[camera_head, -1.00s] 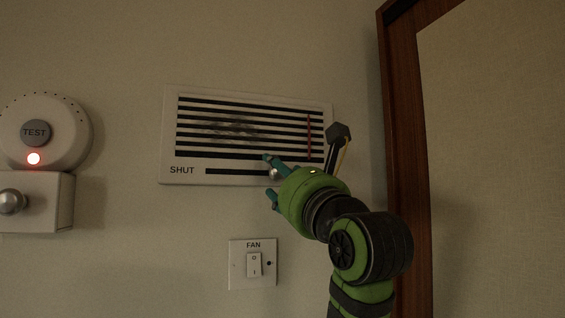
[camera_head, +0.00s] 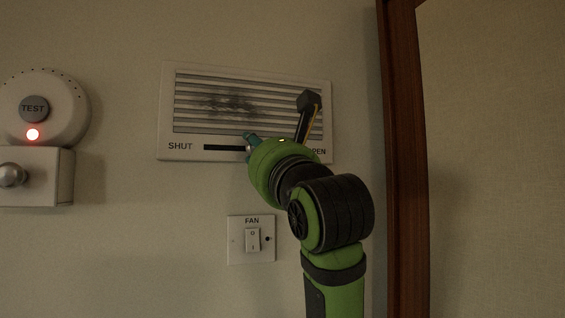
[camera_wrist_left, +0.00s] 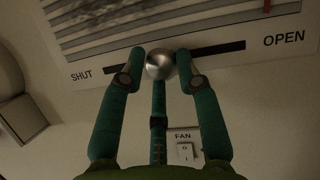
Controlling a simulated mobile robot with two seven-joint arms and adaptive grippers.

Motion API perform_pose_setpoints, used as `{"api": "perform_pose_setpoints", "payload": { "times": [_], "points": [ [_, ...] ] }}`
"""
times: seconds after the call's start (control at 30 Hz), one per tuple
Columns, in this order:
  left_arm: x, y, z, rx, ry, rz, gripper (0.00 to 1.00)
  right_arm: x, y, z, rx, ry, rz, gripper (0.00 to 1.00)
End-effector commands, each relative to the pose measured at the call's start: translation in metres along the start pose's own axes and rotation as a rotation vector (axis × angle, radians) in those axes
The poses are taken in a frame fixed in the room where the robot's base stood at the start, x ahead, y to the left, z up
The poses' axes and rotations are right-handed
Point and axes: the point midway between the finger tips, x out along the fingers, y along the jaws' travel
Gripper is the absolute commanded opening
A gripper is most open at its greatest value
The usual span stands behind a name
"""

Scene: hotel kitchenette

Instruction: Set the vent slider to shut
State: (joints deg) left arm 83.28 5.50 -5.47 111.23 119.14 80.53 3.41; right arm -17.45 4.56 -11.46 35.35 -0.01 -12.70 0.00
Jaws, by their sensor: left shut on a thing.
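The white vent panel (camera_head: 167,110) is on the wall, its slats showing grey gaps. Below them runs a dark slider slot (camera_head: 222,148), with SHUT at its left end and OPEN at its right. In the left wrist view the round metal slider knob (camera_wrist_left: 160,65) sits in the slot, left of its middle, with free slot on both sides. My left gripper (camera_head: 249,143) is shut on the knob; its teal fingers (camera_wrist_left: 160,58) flank it in the wrist view. In the head view the gripper mostly hides the knob and the arm hides part of OPEN. My right gripper is out of view.
A FAN switch plate (camera_head: 251,240) is below the vent, left of my forearm. A round alarm with a TEST button (camera_head: 34,108) and red light is at the left, above a white box with a knob (camera_head: 12,174). A wooden frame (camera_head: 400,200) stands at the right.

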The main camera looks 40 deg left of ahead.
Motion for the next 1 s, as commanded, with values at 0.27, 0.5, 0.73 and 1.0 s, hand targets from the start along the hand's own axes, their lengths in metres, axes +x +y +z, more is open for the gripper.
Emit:
{"api": "perform_pose_setpoints", "payload": {
  "times": [0.27, 0.5, 0.73, 1.0],
  "points": [
    [0.004, 0.058, 0.012, -0.007, -0.011, 0.003, 0.0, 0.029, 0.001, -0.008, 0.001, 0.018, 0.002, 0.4],
    [0.005, 0.062, 0.016, -0.002, -0.012, 0.005, 0.0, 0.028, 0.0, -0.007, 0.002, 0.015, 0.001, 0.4],
    [0.005, 0.062, 0.016, -0.002, -0.011, 0.004, 0.56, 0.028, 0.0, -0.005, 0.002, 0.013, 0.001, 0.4],
    [0.004, 0.061, 0.014, -0.002, -0.007, 0.002, 0.56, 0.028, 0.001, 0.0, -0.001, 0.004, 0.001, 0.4]
  ]
}}
